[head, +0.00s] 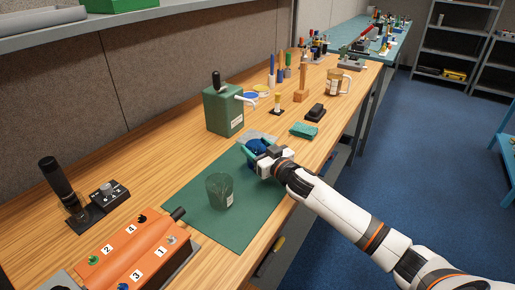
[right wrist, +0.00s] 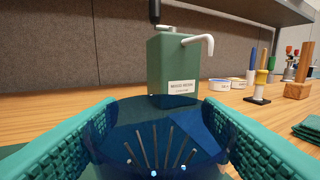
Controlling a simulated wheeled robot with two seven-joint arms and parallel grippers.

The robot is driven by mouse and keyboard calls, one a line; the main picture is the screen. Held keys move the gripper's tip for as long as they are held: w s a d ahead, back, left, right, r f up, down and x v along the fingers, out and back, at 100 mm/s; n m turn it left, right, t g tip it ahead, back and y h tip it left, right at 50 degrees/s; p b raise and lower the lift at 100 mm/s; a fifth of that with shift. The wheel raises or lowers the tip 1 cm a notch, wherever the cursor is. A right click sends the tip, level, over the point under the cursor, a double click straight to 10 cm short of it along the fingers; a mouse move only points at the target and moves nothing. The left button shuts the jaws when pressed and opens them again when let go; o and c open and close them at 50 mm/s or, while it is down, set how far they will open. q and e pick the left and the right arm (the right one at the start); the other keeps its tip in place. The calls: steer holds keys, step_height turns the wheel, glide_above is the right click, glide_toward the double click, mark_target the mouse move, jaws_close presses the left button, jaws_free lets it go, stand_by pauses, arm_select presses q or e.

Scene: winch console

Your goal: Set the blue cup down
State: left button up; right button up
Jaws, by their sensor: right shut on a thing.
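The blue cup (head: 258,146) is see-through and sits between the teal finger pads of my right gripper (head: 262,157), at the far end of the green mat (head: 240,232). In the right wrist view the blue cup (right wrist: 155,135) fills the space between both pads, which press on its sides; several thin dark rods with pale tips show through it. The cup looks upright. I cannot tell whether its base touches the mat, as my gripper hides it. My left gripper is not in view.
A green see-through cup (head: 220,191) stands on the mat, nearer than the blue cup. A green dispenser box (head: 223,111) stands behind. A teal cloth (head: 303,130) and a black block (head: 316,112) lie to the right. An orange numbered box (head: 130,255) is at near left.

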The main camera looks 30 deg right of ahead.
steer(key=o, duration=1.1)
steer(key=shift+f, duration=0.1)
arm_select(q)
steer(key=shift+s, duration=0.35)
arm_select(e)
steer(key=shift+s, duration=0.25)
steer(key=s, duration=0.3)
steer(key=s+d, duration=0.1)
steer(key=s, duration=0.2)
steer(key=s+b, duration=0.1)
steer(key=s, duration=0.3)
steer(key=shift+d, duration=0.2)
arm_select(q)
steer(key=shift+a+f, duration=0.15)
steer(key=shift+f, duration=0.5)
arm_select(e)
steer(key=shift+s+d, duration=0.15)
steer(key=shift+s, duration=0.55)
